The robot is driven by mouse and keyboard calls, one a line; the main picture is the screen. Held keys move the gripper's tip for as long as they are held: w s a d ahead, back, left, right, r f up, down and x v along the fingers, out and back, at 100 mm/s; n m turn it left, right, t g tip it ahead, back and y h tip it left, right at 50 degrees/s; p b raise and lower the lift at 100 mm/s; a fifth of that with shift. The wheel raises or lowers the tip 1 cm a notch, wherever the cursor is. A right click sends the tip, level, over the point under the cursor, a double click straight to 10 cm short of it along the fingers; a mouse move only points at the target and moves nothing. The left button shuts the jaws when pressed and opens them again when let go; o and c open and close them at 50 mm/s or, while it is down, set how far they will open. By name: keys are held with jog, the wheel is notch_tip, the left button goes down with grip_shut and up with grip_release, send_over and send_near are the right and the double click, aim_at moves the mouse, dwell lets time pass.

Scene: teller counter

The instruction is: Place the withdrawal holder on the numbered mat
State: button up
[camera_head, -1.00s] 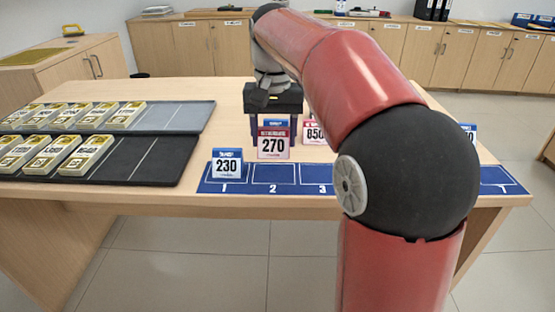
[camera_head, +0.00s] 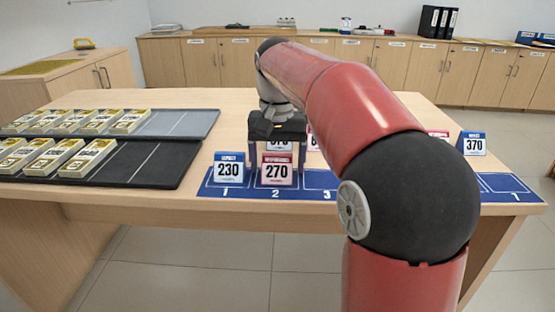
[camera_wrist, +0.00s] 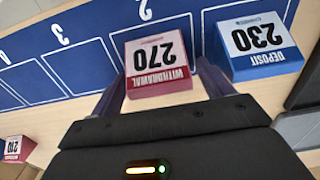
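The red withdrawal holder marked 270 (camera_head: 277,170) stands upright at slot 2 of the blue numbered mat (camera_head: 238,191). It also shows in the wrist view (camera_wrist: 157,62). My gripper (camera_head: 278,165) is just behind and above it, with one finger on each side. The fingers look spread, with narrow gaps beside the holder. In the wrist view the fingers (camera_wrist: 163,80) flank the holder. The blue deposit holder marked 230 (camera_head: 229,168) stands in slot 1, close beside one finger, and shows in the wrist view (camera_wrist: 257,45). My arm hides the mat's middle.
A blue holder marked 370 (camera_head: 473,143) stands behind the mat's right end. A red holder marked 210 (camera_wrist: 14,148) shows in the wrist view. Another card is partly visible behind my gripper. Dark trays (camera_head: 135,165) with banded bundles lie at left. Slot 3 (camera_wrist: 70,55) is empty.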

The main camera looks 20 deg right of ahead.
notch_tip(320, 180, up, 12)
jog(key=p, duration=0.3)
jog(key=s+f+n+t, duration=0.3)
jog(key=s+f+t, duration=0.2)
jog(key=s+f, duration=1.3)
jog(key=s, duration=0.4)
jog(key=shift+n+t, duration=0.3)
